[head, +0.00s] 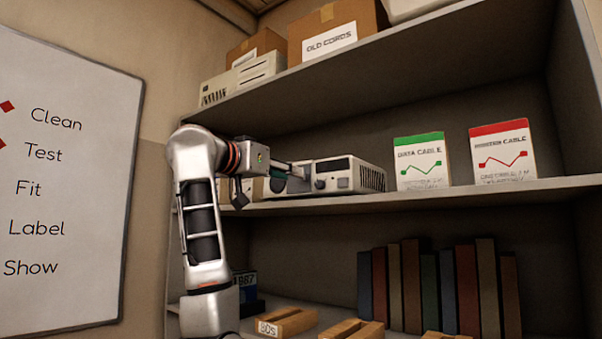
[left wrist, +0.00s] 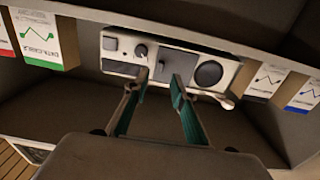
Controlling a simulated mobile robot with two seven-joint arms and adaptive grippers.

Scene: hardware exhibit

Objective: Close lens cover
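A light grey projector-like device (head: 345,174) stands on the middle shelf in the head view. In the left wrist view its front (left wrist: 118,68) shows a knob, a dark square panel (left wrist: 177,66) and a round dark lens-like disc (left wrist: 209,73). I cannot tell for sure which part is the lens cover. In the head view the left gripper (head: 297,177) partly hides the device's left end. My right gripper is not in view.
Two cable boxes, green-topped (head: 421,163) and red-topped (head: 502,155), stand right of the device. A shelf with cardboard boxes (head: 337,30) is above. Books (head: 440,288) and small boxes are below. A whiteboard (head: 60,180) is at left. The middle shelf's front edge (head: 440,193) is clear.

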